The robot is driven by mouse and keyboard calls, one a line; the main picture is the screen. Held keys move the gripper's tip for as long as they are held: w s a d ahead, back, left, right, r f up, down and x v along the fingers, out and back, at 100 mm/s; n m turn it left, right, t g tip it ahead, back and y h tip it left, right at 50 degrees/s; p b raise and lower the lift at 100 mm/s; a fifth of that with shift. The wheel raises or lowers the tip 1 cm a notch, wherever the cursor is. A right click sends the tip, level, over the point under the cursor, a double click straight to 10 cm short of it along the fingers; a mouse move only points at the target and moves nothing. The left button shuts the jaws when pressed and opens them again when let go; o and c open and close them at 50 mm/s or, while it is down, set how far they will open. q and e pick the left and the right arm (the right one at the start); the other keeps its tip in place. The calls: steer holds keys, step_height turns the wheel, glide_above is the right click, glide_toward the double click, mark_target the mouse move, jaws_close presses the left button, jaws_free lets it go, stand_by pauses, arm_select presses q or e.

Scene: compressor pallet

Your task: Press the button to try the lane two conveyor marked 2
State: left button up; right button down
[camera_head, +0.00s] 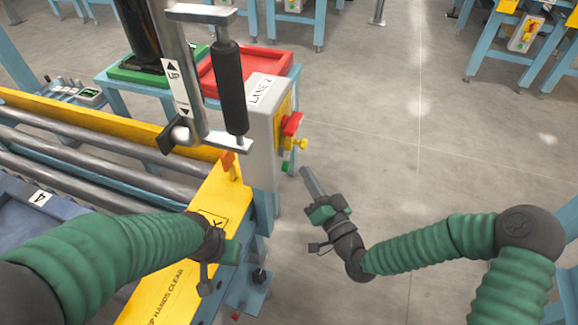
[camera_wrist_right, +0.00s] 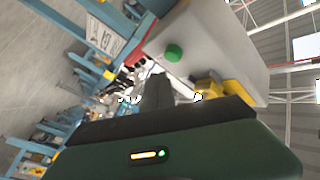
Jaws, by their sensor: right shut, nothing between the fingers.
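A grey control box (camera_head: 262,110) labelled "LANE 2" stands at the end of the roller conveyor (camera_head: 110,165). Its right side carries a red button (camera_head: 292,123), a yellow part (camera_head: 298,144) and a green button (camera_head: 286,167) lowest. My right gripper (camera_head: 307,174) is shut and empty, its tip just right of the green button and apart from it. In the right wrist view the green button (camera_wrist_right: 173,53) shows beyond the shut fingers (camera_wrist_right: 156,88). My left gripper (camera_head: 230,250) is over the yellow rail; its fingers cannot be made out.
A lift handle with a black grip (camera_head: 229,88) stands left of the box. A red tray (camera_head: 245,68) and a green tray (camera_head: 150,72) lie behind. The yellow rail (camera_head: 165,285) edges the conveyor. The floor (camera_head: 400,120) to the right is clear.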

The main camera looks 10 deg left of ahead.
steer(key=d, duration=0.3)
steer(key=shift+s+d, duration=0.35)
steer(key=shift+d, duration=0.05)
stand_by(0.5)
